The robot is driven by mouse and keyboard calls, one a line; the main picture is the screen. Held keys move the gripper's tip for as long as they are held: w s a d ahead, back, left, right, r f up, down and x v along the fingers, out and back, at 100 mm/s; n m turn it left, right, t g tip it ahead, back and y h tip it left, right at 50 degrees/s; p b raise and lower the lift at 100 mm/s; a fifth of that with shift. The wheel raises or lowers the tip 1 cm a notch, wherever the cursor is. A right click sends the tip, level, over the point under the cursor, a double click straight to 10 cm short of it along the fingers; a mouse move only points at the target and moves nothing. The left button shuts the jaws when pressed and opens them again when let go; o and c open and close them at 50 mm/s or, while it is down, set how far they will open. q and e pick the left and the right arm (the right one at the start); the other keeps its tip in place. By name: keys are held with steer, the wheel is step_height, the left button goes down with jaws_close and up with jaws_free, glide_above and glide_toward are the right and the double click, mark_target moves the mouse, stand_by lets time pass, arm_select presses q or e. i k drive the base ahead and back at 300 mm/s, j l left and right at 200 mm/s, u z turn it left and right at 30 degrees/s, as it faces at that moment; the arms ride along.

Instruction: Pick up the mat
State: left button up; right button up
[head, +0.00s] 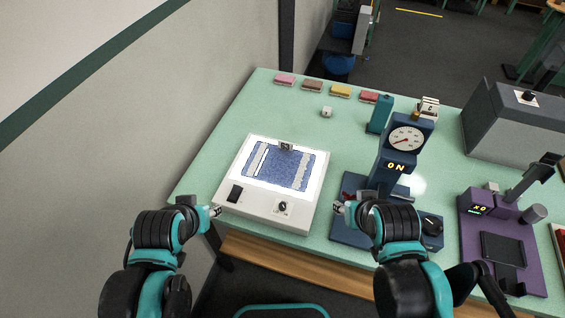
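The mat (279,169) is a blue rectangle with pale stripes near its left and right sides. It lies flat on the lit top of a white light box (262,201) on the green table. A small dark clip-like piece (286,147) stands at its far edge. My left gripper (216,211) is just off the box's front left corner, apart from the mat. My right gripper (338,208) is to the right of the box's front right side, in front of the dark blue gauge machine. Both grippers are small here, and whether their fingers are open is unclear.
A purple device (500,245) and a grey machine (515,125) are farther right. Several coloured blocks (340,91) line the far edge.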

mark_target(281, 165)
steer(key=i+z, duration=0.15)
steer(key=z, duration=0.2)
steer(key=i+z, duration=0.2)
steer(key=z, duration=0.2)
steer(key=i+j+z, duration=0.15)
steer(key=z, duration=0.2)
